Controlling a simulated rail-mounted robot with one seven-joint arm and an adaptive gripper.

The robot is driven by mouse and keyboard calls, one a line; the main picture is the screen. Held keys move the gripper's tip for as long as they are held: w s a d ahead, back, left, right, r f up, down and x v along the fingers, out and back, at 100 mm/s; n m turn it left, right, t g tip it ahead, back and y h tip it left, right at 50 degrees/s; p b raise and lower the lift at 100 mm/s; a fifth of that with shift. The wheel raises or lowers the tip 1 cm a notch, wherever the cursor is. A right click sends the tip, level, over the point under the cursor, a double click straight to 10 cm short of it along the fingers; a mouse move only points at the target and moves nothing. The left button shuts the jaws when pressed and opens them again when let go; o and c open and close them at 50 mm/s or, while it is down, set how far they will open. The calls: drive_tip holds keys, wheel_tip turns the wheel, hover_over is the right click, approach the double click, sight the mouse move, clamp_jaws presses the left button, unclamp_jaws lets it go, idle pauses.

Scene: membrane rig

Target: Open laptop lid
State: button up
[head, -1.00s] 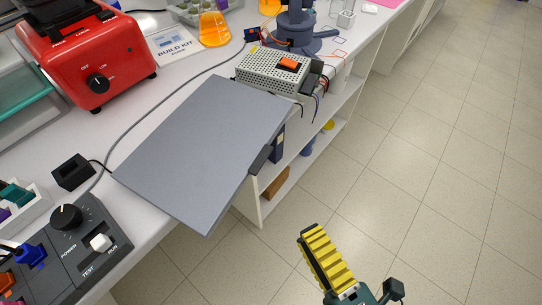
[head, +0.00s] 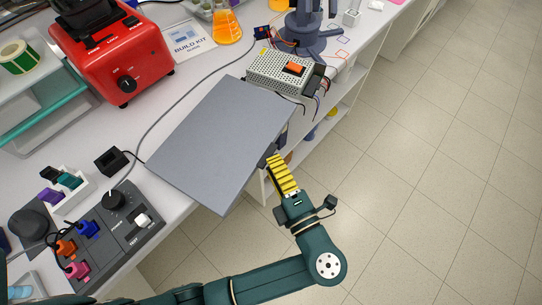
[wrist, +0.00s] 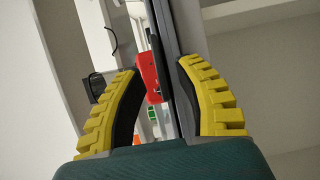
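The laptop is a flat grey slab whose lid (head: 222,140) looks closed or nearly so in the head view. It lies on the white bench, its near part over the front edge. My gripper (head: 277,160) is at the laptop's front-right edge, covering the dark tab there. In the wrist view my gripper (wrist: 157,66) has its two yellow ribbed fingers apart, with the thin dark laptop edge (wrist: 166,40) running between them. The left finger stands clear of that edge; whether the right finger touches it I cannot tell.
A control panel (head: 128,205) and black block (head: 111,160) are to the left. The floor (head: 430,180) at right is clear.

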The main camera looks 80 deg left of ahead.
drive_tip(key=shift+x, duration=0.95)
clamp_jaws()
